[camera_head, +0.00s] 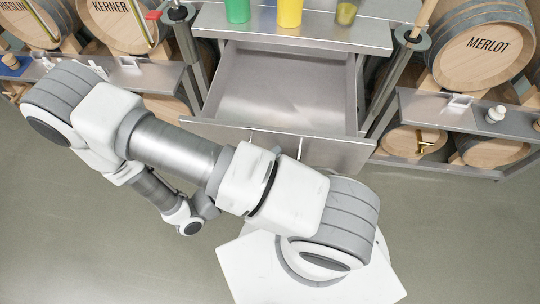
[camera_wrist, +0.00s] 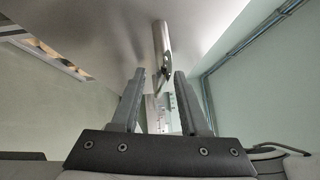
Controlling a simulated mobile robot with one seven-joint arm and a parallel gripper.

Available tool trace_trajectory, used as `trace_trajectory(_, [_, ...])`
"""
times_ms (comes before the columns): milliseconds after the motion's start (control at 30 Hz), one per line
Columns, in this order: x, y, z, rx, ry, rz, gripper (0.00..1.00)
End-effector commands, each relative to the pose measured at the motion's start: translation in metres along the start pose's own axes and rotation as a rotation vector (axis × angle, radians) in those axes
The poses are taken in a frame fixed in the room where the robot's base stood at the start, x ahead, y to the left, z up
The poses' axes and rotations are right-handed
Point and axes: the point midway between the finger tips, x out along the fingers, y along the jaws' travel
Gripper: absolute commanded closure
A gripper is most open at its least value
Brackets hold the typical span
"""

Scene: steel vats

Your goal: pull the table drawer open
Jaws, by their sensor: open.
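The table drawer (camera_head: 340,150) stands pulled out from under the steel table (camera_head: 350,32) in the head view, and its bare grey interior shows. In the wrist view a shiny metal handle (camera_wrist: 161,42) stands out from a grey panel. My gripper (camera_wrist: 160,72) is open, with its two dark fingers apart. The handle's near end shows between and just beyond the fingertips; I cannot tell whether either finger touches it.
On the table stand a green cup (camera_head: 237,10), a yellow cup (camera_head: 289,12) and a small olive glass (camera_head: 346,13). Racks with wooden barrels flank the table, including a MERLOT barrel (camera_head: 485,55) at right. The floor (camera_head: 460,240) is clear at lower right.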

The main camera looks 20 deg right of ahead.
Motion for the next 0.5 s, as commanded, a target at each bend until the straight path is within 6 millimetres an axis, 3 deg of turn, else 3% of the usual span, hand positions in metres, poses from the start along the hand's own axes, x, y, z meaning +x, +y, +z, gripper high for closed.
trace_trajectory(333, [-0.001,0.000,0.000,0.000,0.000,0.000,0.56])
trace_trajectory(500, [-0.018,0.000,0.001,0.002,-0.002,0.001,0.56])
